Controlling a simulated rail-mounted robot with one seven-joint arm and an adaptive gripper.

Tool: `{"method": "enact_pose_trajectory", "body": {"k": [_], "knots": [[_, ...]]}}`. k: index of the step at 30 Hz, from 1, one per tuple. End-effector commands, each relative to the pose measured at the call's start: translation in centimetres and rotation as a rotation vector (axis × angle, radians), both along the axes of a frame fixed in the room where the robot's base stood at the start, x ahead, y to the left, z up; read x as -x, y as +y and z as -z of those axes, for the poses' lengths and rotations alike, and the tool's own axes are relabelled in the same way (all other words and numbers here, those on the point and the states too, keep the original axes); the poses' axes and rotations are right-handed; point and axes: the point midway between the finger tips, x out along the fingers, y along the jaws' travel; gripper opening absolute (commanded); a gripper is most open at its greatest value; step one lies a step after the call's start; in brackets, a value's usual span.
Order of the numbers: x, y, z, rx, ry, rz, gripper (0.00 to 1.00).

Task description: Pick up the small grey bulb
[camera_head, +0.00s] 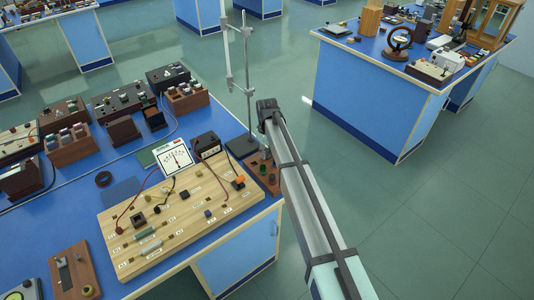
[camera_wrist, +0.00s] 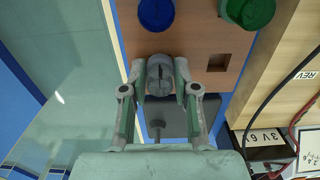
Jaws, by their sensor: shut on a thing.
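In the wrist view, my gripper (camera_wrist: 160,72) is shut on the small grey bulb (camera_wrist: 160,68), with a finger on each side of it. The bulb is at the near edge of a brown wooden holder (camera_wrist: 200,48). I cannot tell whether it still sits in the holder or is raised from it. A blue bulb (camera_wrist: 157,12) and a green bulb (camera_wrist: 248,11) stand in the holder, beside an empty square hole. In the head view, the holder (camera_head: 262,181) is at the bench's right edge; my arm largely hides the gripper and the grey bulb there.
A wooden circuit board (camera_head: 190,221) with a meter (camera_head: 176,160) and wires lies left of the holder. A retort stand (camera_head: 243,143) rises close behind the holder, near my arm. Open floor (camera_head: 400,215) lies to the right, before another bench (camera_head: 370,95).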

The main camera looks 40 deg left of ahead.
Motion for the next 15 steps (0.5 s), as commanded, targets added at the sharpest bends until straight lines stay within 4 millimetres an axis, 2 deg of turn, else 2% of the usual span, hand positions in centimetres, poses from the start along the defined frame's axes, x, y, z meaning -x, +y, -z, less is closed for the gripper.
{"method": "enact_pose_trajectory", "body": {"k": [8,11,15], "knots": [[0.0,0.0,-2.3,-0.002,-0.001,0.0,0.06],[0.0,0.1,-4.0,-0.003,-0.002,0.0,0.06],[-0.1,0.1,-7.4,-0.003,-0.003,0.0,0.06]]}}
